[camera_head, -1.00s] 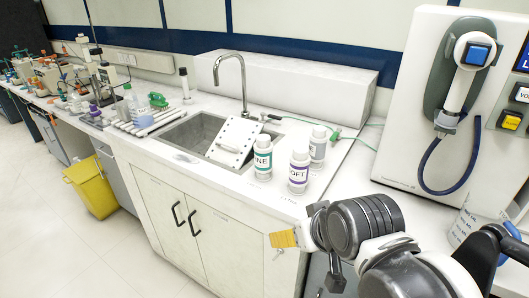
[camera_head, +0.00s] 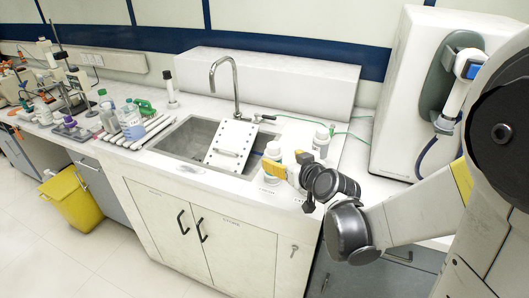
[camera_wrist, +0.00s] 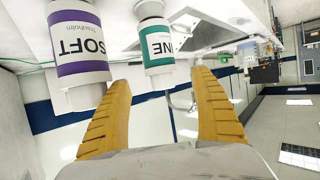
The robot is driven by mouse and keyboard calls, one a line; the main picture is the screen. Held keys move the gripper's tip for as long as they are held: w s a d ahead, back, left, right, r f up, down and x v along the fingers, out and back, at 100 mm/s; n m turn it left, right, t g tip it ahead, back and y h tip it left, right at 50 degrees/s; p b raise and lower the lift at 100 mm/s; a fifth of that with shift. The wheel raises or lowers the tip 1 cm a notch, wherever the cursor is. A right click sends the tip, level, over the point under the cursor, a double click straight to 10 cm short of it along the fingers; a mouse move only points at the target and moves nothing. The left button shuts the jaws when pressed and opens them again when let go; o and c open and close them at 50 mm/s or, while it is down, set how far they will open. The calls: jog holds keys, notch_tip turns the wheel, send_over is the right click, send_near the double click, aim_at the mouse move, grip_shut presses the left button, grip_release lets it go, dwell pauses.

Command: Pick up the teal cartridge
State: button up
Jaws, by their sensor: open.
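The teal cartridge, a white bottle with a teal band, stands at the sink's right front in the head view (camera_head: 272,151), partly hidden by my gripper. In the wrist view, which is upside down, the teal cartridge (camera_wrist: 157,46) lies ahead of the gap between the fingers. My gripper (camera_head: 268,169) is open and empty, its yellow fingers pointing left across the bottles. In the wrist view my gripper (camera_wrist: 160,80) has one finger each side of the gap, and the cartridge appears beyond the tips. Whether they touch it is unclear.
A purple-banded bottle (camera_wrist: 80,45) stands close beside the teal one, outside the left-hand finger. A sink with a white perforated board (camera_head: 232,142) is to the left, with a tall tap (camera_head: 236,88).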

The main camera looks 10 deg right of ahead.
aim_at(276, 155)
jog(key=b+x, duration=0.1)
jog(key=x, duration=0.6)
jog(key=shift+w+b, duration=0.1)
jog(key=shift+b, duration=0.3)
jog(key=shift+c, duration=0.5)
jog(key=c, duration=1.3)
